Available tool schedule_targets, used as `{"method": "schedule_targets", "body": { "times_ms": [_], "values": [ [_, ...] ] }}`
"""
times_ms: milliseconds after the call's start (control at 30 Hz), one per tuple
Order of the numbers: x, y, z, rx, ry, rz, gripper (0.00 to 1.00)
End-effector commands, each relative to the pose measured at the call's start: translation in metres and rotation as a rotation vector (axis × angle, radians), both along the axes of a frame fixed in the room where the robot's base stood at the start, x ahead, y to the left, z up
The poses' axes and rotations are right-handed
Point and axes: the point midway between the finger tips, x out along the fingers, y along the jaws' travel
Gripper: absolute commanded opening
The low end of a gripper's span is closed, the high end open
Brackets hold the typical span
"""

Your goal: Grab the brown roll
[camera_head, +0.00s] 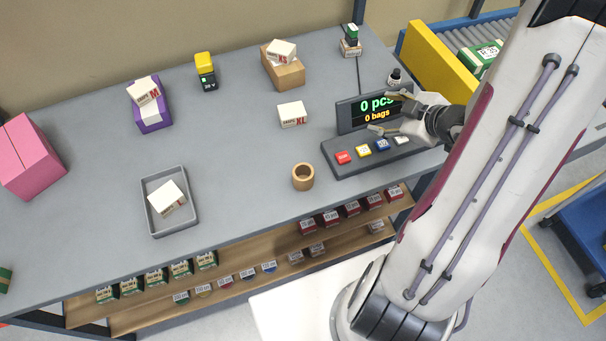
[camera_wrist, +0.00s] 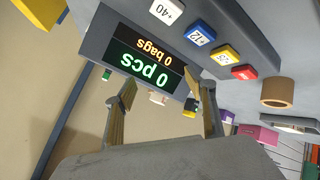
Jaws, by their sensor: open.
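The brown roll (camera_head: 303,177) stands upright near the front edge of the table, with its round hole facing up. It is just left of the counter console. In the wrist view the roll (camera_wrist: 277,92) shows at the right side, beside the red button. My gripper (camera_head: 388,112) is open and empty, above the counter console and to the upper right of the roll. In the wrist view my gripper's two fingers (camera_wrist: 162,108) are spread apart with nothing between them. The roll is clear of the gripper.
The counter console (camera_head: 350,160) with coloured buttons lies under my gripper. A white box (camera_head: 292,114) lies behind the roll. A grey tray (camera_head: 152,228) with a white box stands left. A shelf (camera_head: 270,250) of small boxes is below. The middle of the table is clear.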

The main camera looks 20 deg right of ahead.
Motion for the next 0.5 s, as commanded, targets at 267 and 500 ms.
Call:
{"method": "schedule_targets", "body": {
  "times_ms": [267,500],
  "values": [
    [-0.019,0.018,-0.022,0.125,-0.07,0.092,0.55],
    [-0.034,0.034,-0.03,0.227,-0.137,0.151,0.55]
  ]
}}
